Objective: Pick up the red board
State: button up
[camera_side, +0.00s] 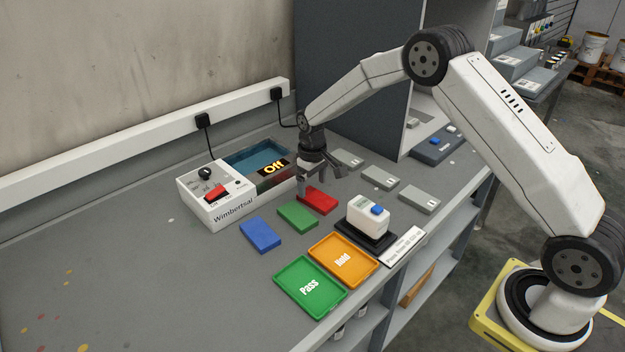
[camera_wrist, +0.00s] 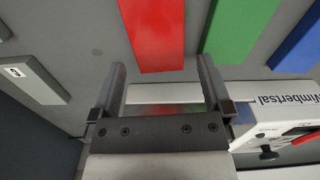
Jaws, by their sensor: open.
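The red board (camera_side: 317,201) lies flat on the grey bench, at the right end of a row with a green board (camera_side: 297,217) and a blue board (camera_side: 260,235). My gripper (camera_side: 321,182) is open and empty, pointing down above the bench by the red board's far side. In the wrist view the red board (camera_wrist: 153,35) lies ahead of the two spread fingers of my gripper (camera_wrist: 162,75), with no visible contact. The green board (camera_wrist: 238,28) and blue board (camera_wrist: 300,45) are to its right there.
A white Wimbertsal box (camera_side: 228,212) with a red switch and an "Off" display stands left of my gripper. A small white device on a black base (camera_side: 368,232), an orange Hold tray (camera_side: 343,259) and a green Pass tray (camera_side: 310,287) are nearer the front. Grey blocks (camera_side: 380,177) lie right.

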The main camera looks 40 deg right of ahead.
aim_at(313, 195)
jog(key=shift+s+d+f, duration=0.1)
jog(key=shift+f, duration=1.65)
jog(key=c, duration=1.1)
